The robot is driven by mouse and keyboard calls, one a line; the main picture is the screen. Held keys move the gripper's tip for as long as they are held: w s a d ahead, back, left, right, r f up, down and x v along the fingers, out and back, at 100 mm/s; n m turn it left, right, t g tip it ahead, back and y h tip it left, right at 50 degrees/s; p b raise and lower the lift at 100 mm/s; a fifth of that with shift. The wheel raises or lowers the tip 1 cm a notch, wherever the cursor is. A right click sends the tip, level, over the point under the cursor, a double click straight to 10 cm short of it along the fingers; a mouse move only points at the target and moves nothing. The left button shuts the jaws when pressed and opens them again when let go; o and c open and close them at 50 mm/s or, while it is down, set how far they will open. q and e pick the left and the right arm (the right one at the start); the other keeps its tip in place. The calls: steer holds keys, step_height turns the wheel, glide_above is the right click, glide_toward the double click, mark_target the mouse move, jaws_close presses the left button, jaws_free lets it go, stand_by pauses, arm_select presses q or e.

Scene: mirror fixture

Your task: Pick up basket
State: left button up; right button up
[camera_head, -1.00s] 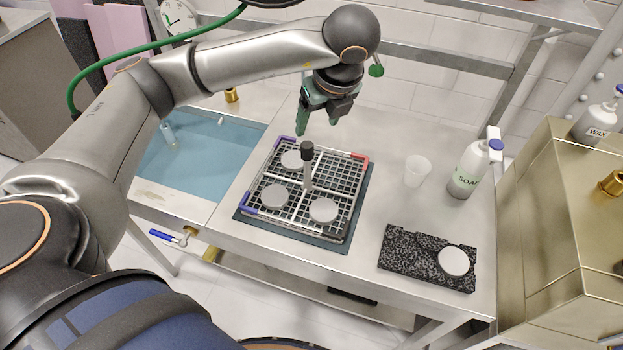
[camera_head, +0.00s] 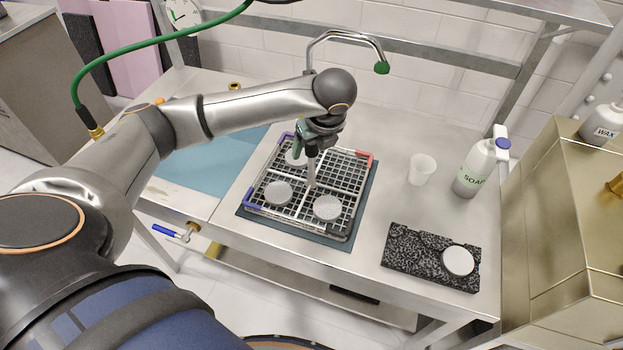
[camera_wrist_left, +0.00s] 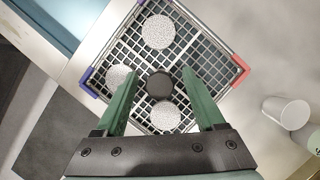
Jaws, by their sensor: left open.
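The basket (camera_head: 345,218) is a square wire grid tray with blue and red corner pieces, lying on a dark mat on the steel table. It holds three pale round discs, and a post with a black knob rises from its middle. My left gripper (camera_head: 311,152) is over the basket at the post. In the left wrist view the open green fingers (camera_wrist_left: 160,85) stand on either side of the black knob (camera_wrist_left: 160,85), apart from it as far as I can tell. The basket's grid (camera_wrist_left: 205,72) fills the middle of that view. My right gripper is not in view.
A blue-lined sink (camera_head: 200,165) lies left of the basket, with a faucet (camera_head: 345,36) behind. To the right stand a white cup (camera_head: 421,170), a soap bottle (camera_head: 474,170) and a speckled black block (camera_head: 410,258) with a pale disc (camera_head: 458,261). Brass cabinet (camera_head: 560,230) at far right.

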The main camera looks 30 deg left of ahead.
arm_select(q)
steer(key=shift+f, duration=0.15)
jaws_close()
stand_by(0.5)
stand_by(0.8)
steer(key=shift+w, duration=0.1)
